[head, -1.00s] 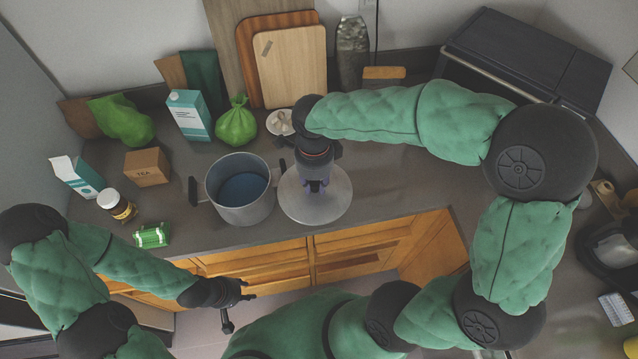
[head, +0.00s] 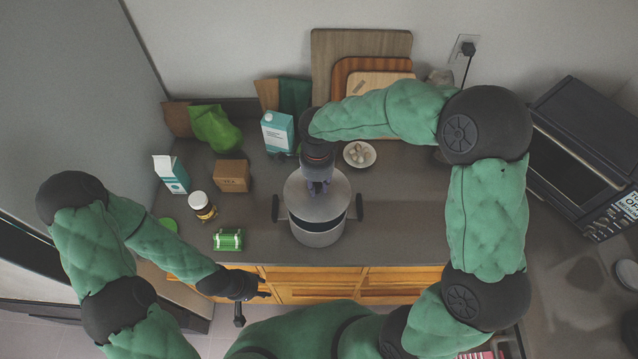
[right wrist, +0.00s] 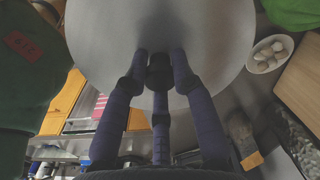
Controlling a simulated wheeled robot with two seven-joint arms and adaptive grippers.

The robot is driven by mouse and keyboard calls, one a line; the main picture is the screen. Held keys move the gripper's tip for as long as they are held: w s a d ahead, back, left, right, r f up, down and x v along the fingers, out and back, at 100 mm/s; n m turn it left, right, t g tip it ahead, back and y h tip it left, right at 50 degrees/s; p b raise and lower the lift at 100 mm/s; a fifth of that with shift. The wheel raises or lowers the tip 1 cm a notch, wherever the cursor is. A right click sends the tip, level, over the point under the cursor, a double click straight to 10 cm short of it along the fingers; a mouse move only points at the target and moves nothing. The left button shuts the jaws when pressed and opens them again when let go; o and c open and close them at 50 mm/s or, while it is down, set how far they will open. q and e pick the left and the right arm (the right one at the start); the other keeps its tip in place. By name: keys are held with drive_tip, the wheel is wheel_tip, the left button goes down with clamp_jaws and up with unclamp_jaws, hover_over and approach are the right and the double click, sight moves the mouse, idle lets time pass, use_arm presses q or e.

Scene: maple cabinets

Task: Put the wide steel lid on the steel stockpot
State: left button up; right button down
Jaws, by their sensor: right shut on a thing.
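The steel stockpot (head: 318,238) stands on the dark counter, with a dark handle on its left and right. The wide steel lid (head: 300,205) is over the pot and hides most of its mouth. A dark gap shows between lid and rim at the front, so the lid looks raised or tilted; I cannot tell whether it touches the rim. My right gripper (head: 318,187) is above the lid and shut on its top; the lid (right wrist: 215,35) also fills the upper right wrist view.
A plate of eggs or garlic (head: 359,154) is right of the lid. Cutting boards (head: 361,55) lean behind. Counter right of the pot is clear.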

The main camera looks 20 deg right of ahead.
idle(0.3)
drive_tip(key=shift+f+b, duration=0.15)
drive_tip(key=shift+b, duration=0.25)
drive_tip(key=shift+f+b, duration=3.15)
drive_tip(key=shift+f, duration=0.3)
drive_tip(key=c, duration=1)
unclamp_jaws()
drive_tip(key=shift+o, duration=0.2)
wheel_tip(320, 180, up, 12)
drive_tip(key=shift+r, duration=0.1)
